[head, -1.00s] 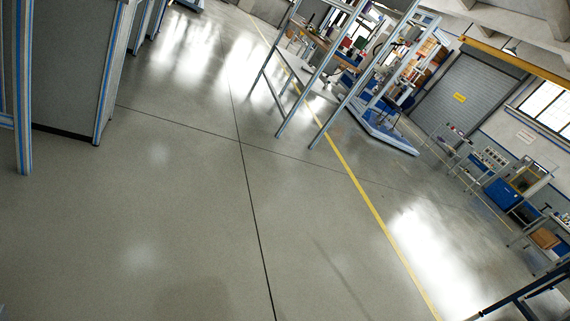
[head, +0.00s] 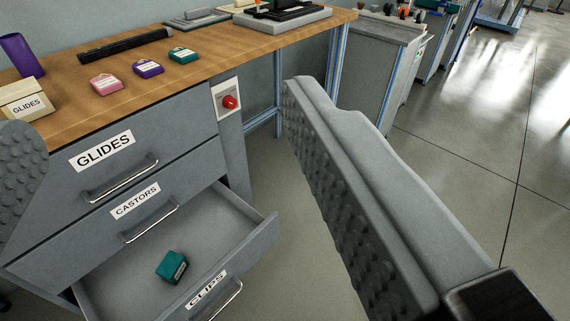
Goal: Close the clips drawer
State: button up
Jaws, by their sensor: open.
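The clips drawer (head: 255,243) is the lowest of three grey drawers under a wooden-topped bench, and it is pulled open. Its front carries a CLIPS label (head: 206,291) and a metal handle (head: 228,298). A teal box (head: 171,266) lies inside on the drawer floor. My gripper (head: 185,190) is open, with one ridged finger large at the right and part of the other at the left edge. Nothing shows between the fingers. The drawer appears between and beyond them, apart from both as far as I can tell. The near part of the drawer is cut off by the bottom edge.
The GLIDES drawer (head: 165,132) and CASTORS drawer (head: 185,186) above are shut. On the bench top (head: 225,62) are pink (head: 106,84), purple (head: 148,68) and teal (head: 183,55) boxes, and a GLIDES box (head: 22,98). A red button (head: 229,102) is beside the drawers. Floor at right is clear.

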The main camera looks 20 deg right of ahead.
aim_at(220, 236)
jog(key=k+j, duration=0.25)
jog(key=k, duration=0.15)
jog(key=k+j+u, duration=0.15)
jog(key=k+j, duration=0.15)
jog(key=k, duration=0.1)
